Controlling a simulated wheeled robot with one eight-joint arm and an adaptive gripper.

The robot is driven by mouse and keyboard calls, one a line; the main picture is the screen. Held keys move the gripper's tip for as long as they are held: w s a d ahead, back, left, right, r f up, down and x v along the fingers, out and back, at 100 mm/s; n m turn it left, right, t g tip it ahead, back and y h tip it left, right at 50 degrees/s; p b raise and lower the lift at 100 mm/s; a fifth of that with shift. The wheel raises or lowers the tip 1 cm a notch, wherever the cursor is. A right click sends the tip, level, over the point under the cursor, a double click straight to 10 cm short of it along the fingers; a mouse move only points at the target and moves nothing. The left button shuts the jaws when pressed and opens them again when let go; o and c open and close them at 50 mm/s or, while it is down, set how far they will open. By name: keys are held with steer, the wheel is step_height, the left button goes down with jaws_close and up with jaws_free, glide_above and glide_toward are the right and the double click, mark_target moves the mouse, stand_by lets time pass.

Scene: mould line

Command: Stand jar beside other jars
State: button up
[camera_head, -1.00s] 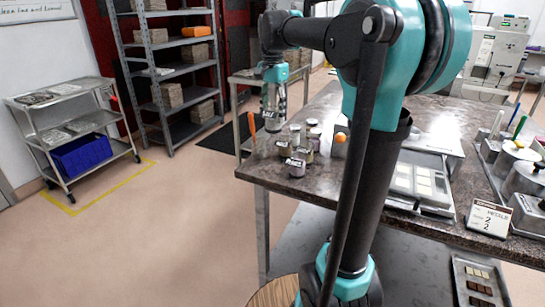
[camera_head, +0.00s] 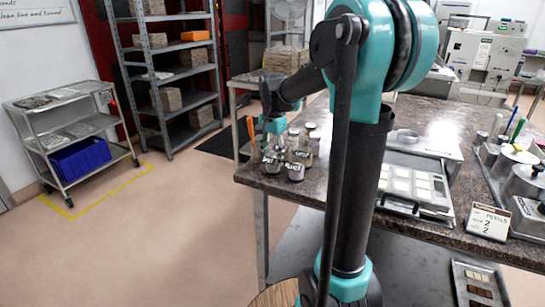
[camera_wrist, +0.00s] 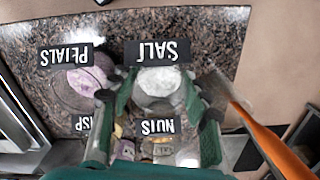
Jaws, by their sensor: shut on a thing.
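A jar with white contents and a black SALT label (camera_wrist: 158,52) is between the fingers of my gripper (camera_wrist: 157,100) in the wrist view. In the head view my gripper (camera_head: 272,126) points down at the table's near left corner, shut on the salt jar (camera_head: 271,161). The jar looks upright and at or very near the tabletop; contact is not clear. The PETALS jar (camera_wrist: 85,80), with purple contents, stands just beside it, also seen in the head view (camera_head: 295,171). A NUTS jar (camera_wrist: 158,127) and other jars stand behind, partly hidden by my gripper.
An orange-handled tool (camera_wrist: 268,142) is close beside my gripper, also at the table's left edge in the head view (camera_head: 250,130). The speckled table (camera_head: 330,190) ends close to the jars. A tray with pale blocks (camera_head: 415,185) lies to the right.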

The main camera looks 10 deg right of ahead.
steer(key=shift+f, duration=0.15)
steer(key=o, duration=1.2)
steer(key=shift+o, duration=0.2)
step_height(320, 180, up, 12)
steer(key=shift+r, duration=0.2)
